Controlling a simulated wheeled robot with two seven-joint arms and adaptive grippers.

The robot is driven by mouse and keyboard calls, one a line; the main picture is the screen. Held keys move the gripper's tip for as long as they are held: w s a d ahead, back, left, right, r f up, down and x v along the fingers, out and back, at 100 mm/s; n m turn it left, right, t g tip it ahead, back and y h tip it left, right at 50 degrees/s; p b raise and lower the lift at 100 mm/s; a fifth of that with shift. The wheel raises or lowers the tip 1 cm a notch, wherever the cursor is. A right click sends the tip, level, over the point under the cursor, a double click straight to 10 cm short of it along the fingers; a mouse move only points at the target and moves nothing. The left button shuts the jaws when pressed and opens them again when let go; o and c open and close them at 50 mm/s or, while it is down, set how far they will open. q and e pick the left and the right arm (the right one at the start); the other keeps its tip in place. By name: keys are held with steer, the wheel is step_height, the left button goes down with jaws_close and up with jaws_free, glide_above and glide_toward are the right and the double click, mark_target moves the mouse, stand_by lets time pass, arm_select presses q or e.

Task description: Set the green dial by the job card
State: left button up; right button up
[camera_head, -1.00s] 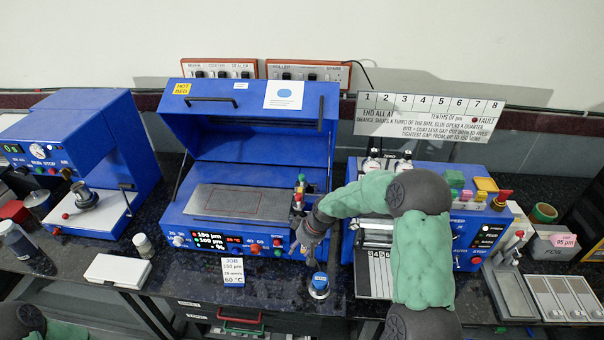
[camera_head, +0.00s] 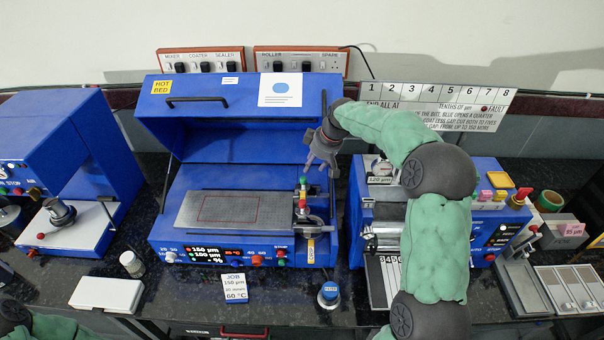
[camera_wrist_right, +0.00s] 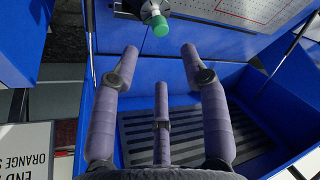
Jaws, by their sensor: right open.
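The small green dial (camera_head: 304,180) tops an upright fitting at the right end of the blue coater's bed. It also shows in the right wrist view as a round green cap (camera_wrist_right: 160,26). My right gripper (camera_head: 318,164) is above and slightly right of it in the head view, pointing down. In the wrist view its spread fingers (camera_wrist_right: 160,50) are open and empty, with the green dial beyond the tips and not touched. The white job card (camera_head: 235,287) stands before the coater and appears to read 150 µm, 20 mm/s, 60 °C. My left gripper is not in view.
The coater's blue lid (camera_head: 235,118) is raised behind the bed (camera_head: 185,210). Red and yellow parts sit close below the green dial. A blue-capped jar (camera_head: 329,294) stands in front. A roller machine (camera_head: 365,225) is close on the right.

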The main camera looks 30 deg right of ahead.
mark_target(304, 178)
steer(key=x, duration=0.9)
steer(key=shift+w+f+b, duration=0.1)
steer(key=shift+f+b, duration=0.15)
steer(key=shift+b, duration=0.05)
jaws_close()
